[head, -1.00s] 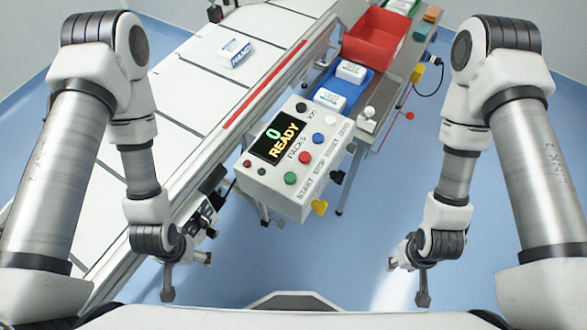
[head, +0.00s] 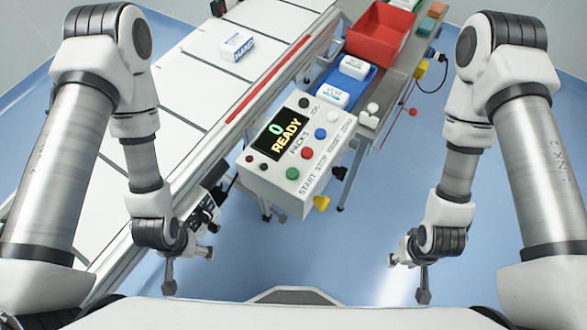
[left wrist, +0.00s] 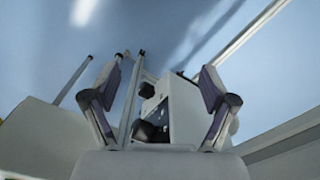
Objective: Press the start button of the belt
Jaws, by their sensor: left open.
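A white control box (head: 262,182) stands beside the belt (head: 176,100), with a display (head: 279,138) reading "0 READY PACKS". The green button (head: 292,173) sits over the START label at the box's near left. A red button (head: 306,153), a blue button (head: 320,133) and a white one lie in line beyond it. My left gripper (head: 190,272) is open and empty, below and left of the box. In the left wrist view its spread fingers (left wrist: 160,105) frame a white box-like body. My right gripper (head: 406,280) hangs apart from everything at the lower right; its jaw state is unclear.
A white pack (head: 237,46) marked HAND lies on the belt. A blue tray (head: 358,84) with white packs and a red bin (head: 378,32) stand behind the box. Blue floor between my arms is clear.

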